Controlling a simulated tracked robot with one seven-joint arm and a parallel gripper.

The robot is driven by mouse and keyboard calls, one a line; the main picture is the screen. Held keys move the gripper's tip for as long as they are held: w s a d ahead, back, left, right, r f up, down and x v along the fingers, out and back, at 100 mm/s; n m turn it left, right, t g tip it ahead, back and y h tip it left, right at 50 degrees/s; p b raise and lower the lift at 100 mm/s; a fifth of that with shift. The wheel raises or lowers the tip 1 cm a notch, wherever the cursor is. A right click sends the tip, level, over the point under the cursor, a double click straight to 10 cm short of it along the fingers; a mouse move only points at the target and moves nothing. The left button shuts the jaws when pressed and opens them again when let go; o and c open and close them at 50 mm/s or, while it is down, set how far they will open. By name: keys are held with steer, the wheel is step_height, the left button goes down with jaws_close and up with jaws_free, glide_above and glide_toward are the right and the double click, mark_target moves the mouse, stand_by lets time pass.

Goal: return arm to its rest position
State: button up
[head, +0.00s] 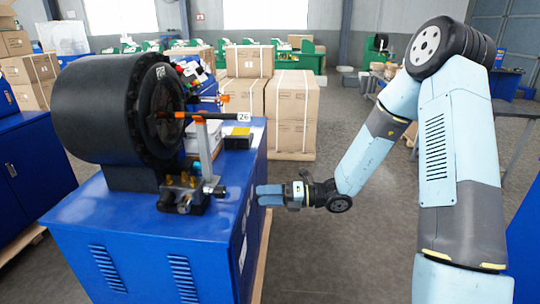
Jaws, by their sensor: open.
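My arm (450,140) rises on the right side of the head view and bends down to the left. My gripper (262,196) is at its end, pointing left, beside the right side of the blue crimper cabinet (150,235). It is open, and I see nothing between its fingers. Its fingertips are close to the cabinet's side; I cannot tell whether they touch it. A large black crimper head (110,105) stands on the cabinet, with a dark rod with orange parts in front of its opening.
Stacked cardboard boxes (292,110) stand behind the cabinet. Another blue cabinet (32,165) is at the left, and a blue edge shows at the lower right. A table (514,118) stands behind my arm. Grey floor (320,265) is clear below my gripper.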

steer(key=s+d+r+n+t+h, duration=0.2)
steer(key=s+d+r+n+h, duration=0.6)
steer(key=s+d+r+n, duration=0.3)
steer(key=s+d+r+n+t+h, duration=0.3)
steer(key=s+d+r+n+h, duration=0.6)
steer(key=d+n, duration=0.5)
steer(key=s+r+n, duration=0.2)
steer(key=s+n, duration=0.1)
steer(key=n, duration=0.2)
steer(key=shift+s+d+r+n, duration=0.2)
steer(key=shift+s+r+n, duration=0.05)
steer(key=shift+n, duration=0.05)
